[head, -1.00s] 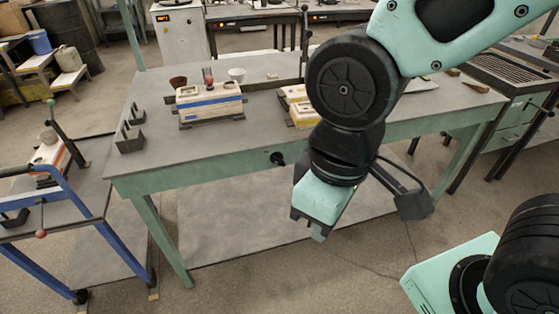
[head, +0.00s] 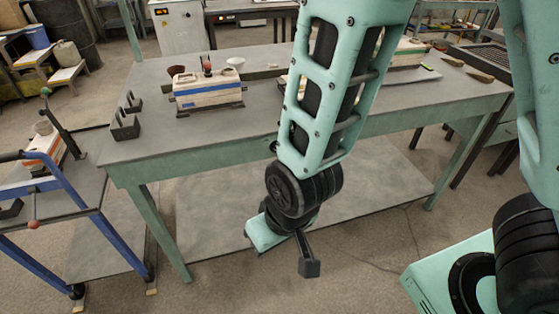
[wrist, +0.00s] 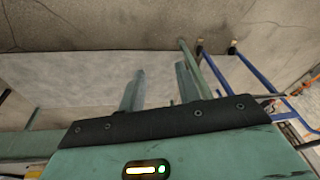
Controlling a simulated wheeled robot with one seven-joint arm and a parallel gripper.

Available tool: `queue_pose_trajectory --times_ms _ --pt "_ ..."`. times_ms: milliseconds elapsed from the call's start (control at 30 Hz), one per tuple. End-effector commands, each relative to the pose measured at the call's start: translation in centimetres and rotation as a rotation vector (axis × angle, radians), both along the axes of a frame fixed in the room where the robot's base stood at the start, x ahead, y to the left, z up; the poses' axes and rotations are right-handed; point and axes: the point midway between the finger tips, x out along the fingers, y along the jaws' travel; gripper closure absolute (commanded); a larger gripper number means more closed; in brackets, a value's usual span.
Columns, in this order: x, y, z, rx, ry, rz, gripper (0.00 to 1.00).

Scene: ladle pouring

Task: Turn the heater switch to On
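My gripper (wrist: 160,72) is empty, its two grey-green fingers apart in the wrist view. In the head view it hangs low in front of the workbench (head: 215,150), below the front edge and touching nothing visible; its fingertips cannot be made out there. A small dark knob (head: 273,146) on the bench's front rail shows just left of my arm, partly hidden by it. A white cabinet (head: 181,28) with a lit orange display stands behind the bench. I see no label marking the heater switch, and its setting cannot be read.
A blue-framed cart (head: 75,200) is at left. The lower shelf (head: 210,220) is bare.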

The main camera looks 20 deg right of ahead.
Motion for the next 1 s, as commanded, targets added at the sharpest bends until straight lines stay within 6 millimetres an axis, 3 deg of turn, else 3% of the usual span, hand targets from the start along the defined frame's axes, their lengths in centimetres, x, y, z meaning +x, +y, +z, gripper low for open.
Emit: queue_pose_trajectory --times_ms 33,200,367,533,700,867,1000 --pt "0.5 -0.6 -3.0 -0.035 -0.036 -0.032 0.66" --pt "3.7 -4.2 -9.1 -0.163 -0.262 -0.124 0.66" --pt "7.0 -8.5 -11.7 -0.311 -0.557 -0.125 0.66" --pt "10.2 -11.5 -10.8 -0.452 -0.924 -0.021 0.66" --pt "11.7 -11.5 -8.0 -0.522 -1.222 0.12 0.66" --pt "12.0 -11.0 -6.5 -0.541 -1.356 0.194 0.66" --pt "12.7 -10.8 -6.4 -0.541 -1.377 0.202 0.66"
